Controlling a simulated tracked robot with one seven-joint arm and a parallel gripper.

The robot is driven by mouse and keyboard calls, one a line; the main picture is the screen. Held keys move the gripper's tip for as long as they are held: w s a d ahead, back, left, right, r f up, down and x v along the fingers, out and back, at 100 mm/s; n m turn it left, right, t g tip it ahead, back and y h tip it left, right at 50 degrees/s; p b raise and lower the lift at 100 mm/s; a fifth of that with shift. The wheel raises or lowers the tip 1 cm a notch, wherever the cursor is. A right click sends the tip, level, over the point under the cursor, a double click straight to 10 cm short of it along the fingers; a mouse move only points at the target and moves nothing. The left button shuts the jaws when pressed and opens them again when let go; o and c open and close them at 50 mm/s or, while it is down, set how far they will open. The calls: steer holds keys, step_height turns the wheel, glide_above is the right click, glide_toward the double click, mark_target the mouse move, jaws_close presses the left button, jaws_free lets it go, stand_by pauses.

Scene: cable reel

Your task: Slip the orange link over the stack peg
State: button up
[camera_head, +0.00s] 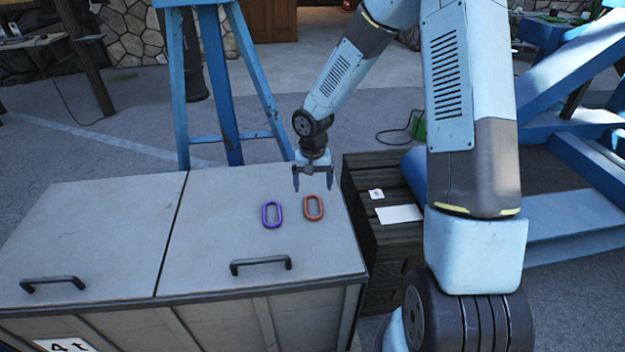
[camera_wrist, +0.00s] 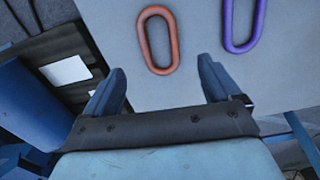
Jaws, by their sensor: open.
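The orange link (camera_head: 306,208), an oval ring, lies flat on the grey lid of the bin near its right edge. It also shows in the wrist view (camera_wrist: 144,42), just beyond the fingertips. My gripper (camera_head: 314,187) is open and empty, above the lid close to the link and pointing down. Its two fingers stand apart in the wrist view (camera_wrist: 160,70), with nothing between them. I cannot make out a stack peg in either view.
A purple link (camera_head: 265,215) lies left of the orange one. The grey bin lid (camera_head: 220,220) is otherwise clear, apart from a front handle (camera_head: 261,265). A dark wooden crate (camera_head: 392,240) stands to the right. A blue trestle (camera_head: 222,95) rises behind.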

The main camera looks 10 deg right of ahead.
mark_target(313, 208)
steer(key=shift+f, duration=3.85)
steer(key=c, duration=1.4)
steer(key=shift+r, duration=3.55)
